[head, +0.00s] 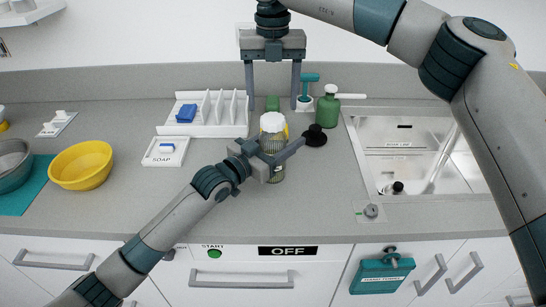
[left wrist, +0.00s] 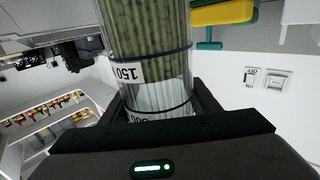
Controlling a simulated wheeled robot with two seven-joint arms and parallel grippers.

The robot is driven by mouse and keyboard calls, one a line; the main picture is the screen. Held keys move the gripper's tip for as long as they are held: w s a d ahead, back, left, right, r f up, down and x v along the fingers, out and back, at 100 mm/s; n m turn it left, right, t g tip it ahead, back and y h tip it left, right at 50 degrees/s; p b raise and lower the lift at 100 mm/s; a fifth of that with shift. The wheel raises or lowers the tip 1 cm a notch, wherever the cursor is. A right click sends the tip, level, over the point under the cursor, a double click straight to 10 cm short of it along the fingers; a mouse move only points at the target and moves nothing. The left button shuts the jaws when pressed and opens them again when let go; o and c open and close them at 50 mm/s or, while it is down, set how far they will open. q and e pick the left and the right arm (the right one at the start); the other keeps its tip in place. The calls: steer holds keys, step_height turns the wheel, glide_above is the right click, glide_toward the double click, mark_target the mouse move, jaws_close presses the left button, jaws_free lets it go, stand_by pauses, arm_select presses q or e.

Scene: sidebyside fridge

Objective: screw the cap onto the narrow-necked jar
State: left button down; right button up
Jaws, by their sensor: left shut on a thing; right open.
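A clear jar (head: 277,172) with green contents stands upright on the counter. My left gripper (head: 276,158) is shut on the jar's body from the front left. In the left wrist view the jar (left wrist: 150,45) shows dark bands and number labels between the fingers.
A black knobbed disc (head: 314,136) and a green bottle (head: 328,109) stand close to the jar's right. A white rack (head: 215,130) and soap tray (head: 165,152) lie left, with a yellow bowl (head: 81,165) farther left. The sink (head: 415,130) is right. Counter in front is clear.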

mark_target(273, 118)
steer(key=shift+c, duration=0.4)
steer(key=n, duration=0.4)
steer(key=shift+r, duration=0.4)
steer(key=n, duration=0.2)
steer(key=r+n, duration=0.1)
steer(key=n, duration=0.5)
steer(key=shift+r, duration=0.35)
steer(key=n, duration=0.2)
steer(key=r+n, duration=0.1)
steer(key=n, duration=0.2)
steer(key=shift+f, duration=4.05)
